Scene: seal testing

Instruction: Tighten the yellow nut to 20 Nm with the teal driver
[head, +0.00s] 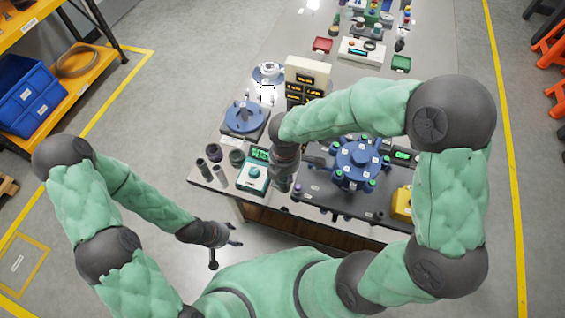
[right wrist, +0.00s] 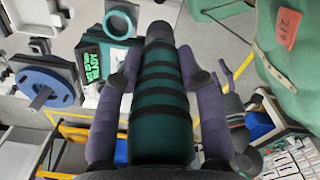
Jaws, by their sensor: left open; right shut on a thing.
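My right gripper (right wrist: 160,65) is shut around the teal driver (right wrist: 160,135), a dark teal cylinder with black bands. In the head view, my right gripper (head: 284,182) is over the front of the bench, just right of a teal-topped station (head: 252,174); the driver is mostly hidden there. The blue flanged fixture (head: 358,160) with green-topped and purple nuts or studs stands to its right. I cannot make out the yellow nut; my right arm hides part of this area. My left gripper (head: 226,243) is open and empty, off the bench's front left.
A small display with green text (head: 260,153) sits behind the station. A blue round fixture (head: 244,117), dark cylinders (head: 214,152) and a panel with orange displays (head: 306,82) stand nearby. A yellow object (head: 402,203) sits at the right. Floor around my left gripper is clear.

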